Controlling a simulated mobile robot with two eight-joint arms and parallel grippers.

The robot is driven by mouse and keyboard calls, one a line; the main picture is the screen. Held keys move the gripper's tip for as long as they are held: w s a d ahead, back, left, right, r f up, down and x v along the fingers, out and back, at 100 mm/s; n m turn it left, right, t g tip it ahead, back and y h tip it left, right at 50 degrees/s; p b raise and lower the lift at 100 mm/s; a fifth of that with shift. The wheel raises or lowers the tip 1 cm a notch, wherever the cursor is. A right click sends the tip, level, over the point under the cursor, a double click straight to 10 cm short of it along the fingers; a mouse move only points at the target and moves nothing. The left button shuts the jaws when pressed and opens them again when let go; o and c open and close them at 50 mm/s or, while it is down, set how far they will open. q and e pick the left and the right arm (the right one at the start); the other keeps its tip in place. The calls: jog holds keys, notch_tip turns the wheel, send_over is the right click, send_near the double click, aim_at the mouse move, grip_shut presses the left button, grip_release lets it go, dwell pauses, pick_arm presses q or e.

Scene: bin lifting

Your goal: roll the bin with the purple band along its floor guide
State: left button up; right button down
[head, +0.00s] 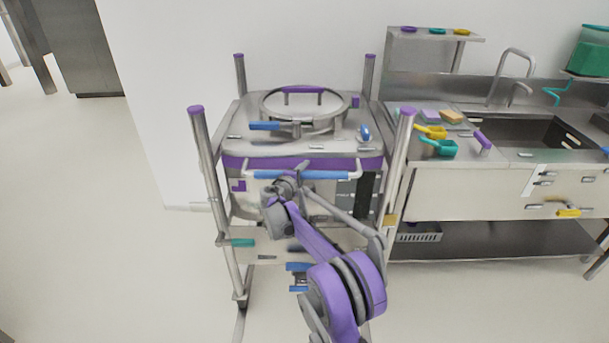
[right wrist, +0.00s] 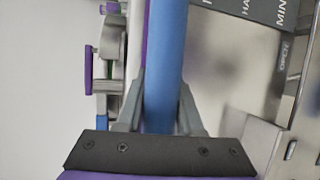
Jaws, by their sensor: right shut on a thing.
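The steel bin with the purple band (head: 240,162) stands in the middle of the head view, with a round clamped lid (head: 325,104) on top. A blue-sleeved handle bar (head: 332,175) runs across its front, just below the band. My right gripper (head: 299,177) is shut on this bar, left of its middle. In the right wrist view the blue bar (right wrist: 166,60) passes between the two fingers (right wrist: 159,108). My arm hides part of the bin's lower front. A strip on the floor at lower left (head: 240,324) may be the floor guide. My left gripper is not in view.
Steel posts with purple caps (head: 202,150) frame the bin. A sink counter (head: 470,190) with teal and yellow scoops (head: 437,147) stands close on the right. A white wall is behind. The floor at left (head: 100,250) is clear.

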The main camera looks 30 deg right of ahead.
jog(key=shift+w+d+r, duration=0.15)
jog(key=shift+w+d, duration=0.25)
jog(key=shift+w, duration=0.25)
jog(key=c, duration=0.8)
grip_release()
jog(key=shift+o, duration=1.3)
jog(key=shift+s+a+r, duration=0.1)
jog(key=shift+s, duration=0.05)
